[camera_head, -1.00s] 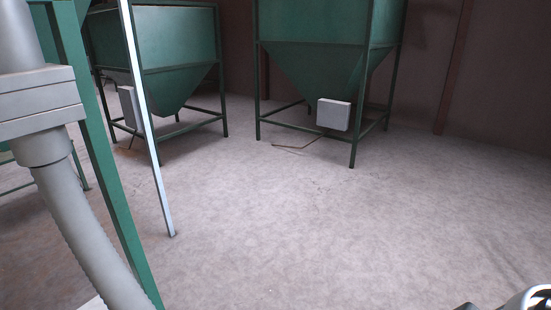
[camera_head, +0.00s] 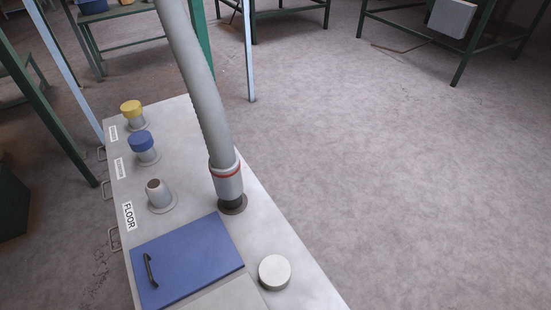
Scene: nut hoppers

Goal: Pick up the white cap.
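The white cap (camera_head: 274,272) lies on the top of a long light-grey cabinet (camera_head: 268,208), near its right edge and right of a blue panel. It looks like a short round disc with a flat top. Nothing touches it from above. Neither of my grippers shows in the head view.
A blue panel with a dark handle (camera_head: 187,261) lies left of the cap. An uncapped stub (camera_head: 159,195), a blue-capped stub (camera_head: 143,147) and a yellow-capped stub (camera_head: 132,113) line the left side. A grey hose (camera_head: 205,85) meets a dark port. Floor at right is clear.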

